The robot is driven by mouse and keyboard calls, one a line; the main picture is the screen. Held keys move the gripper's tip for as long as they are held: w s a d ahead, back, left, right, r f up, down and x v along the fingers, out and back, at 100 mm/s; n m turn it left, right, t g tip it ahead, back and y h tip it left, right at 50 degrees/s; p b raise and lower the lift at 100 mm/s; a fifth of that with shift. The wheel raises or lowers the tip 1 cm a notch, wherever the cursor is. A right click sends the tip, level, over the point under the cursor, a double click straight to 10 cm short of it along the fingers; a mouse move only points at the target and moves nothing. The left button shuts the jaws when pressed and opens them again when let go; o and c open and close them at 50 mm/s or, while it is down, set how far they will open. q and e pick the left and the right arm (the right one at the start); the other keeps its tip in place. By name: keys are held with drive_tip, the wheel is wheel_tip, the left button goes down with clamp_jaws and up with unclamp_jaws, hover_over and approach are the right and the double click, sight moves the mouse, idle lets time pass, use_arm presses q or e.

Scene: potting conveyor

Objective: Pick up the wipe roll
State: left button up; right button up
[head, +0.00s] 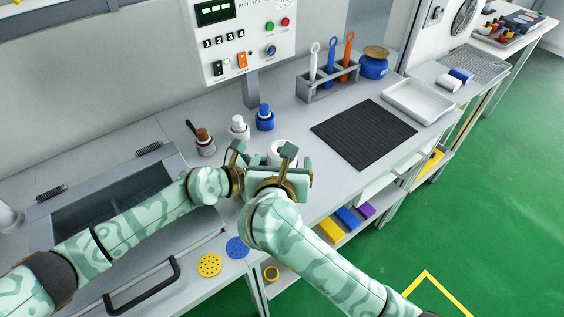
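A white roll (280,147), which looks like the wipe roll, stands on the grey bench near the middle of the head view. Its lower front is hidden behind my grippers. My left gripper (236,153) comes in from the left and is just left of the roll. My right gripper (287,156) comes up from the lower right and is in front of the roll, with a finger overlapping it in the picture. The two grippers overlap each other, so I cannot tell each one's finger gap or whether either touches the roll.
Brown-capped (205,143), white (239,127) and blue (265,117) bottles stand behind the grippers. A black ribbed mat (363,134) lies right, with a tool rack (328,84) and white tray (418,101) beyond. A control panel (240,40) stands behind. A lidded bin (110,215) is left.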

drive_tip(key=x, duration=0.5)
drive_tip(key=shift+w+a+f, duration=0.1)
drive_tip(key=shift+w+a, duration=0.05)
drive_tip(key=shift+w, duration=0.25)
drive_tip(key=c, duration=1.2)
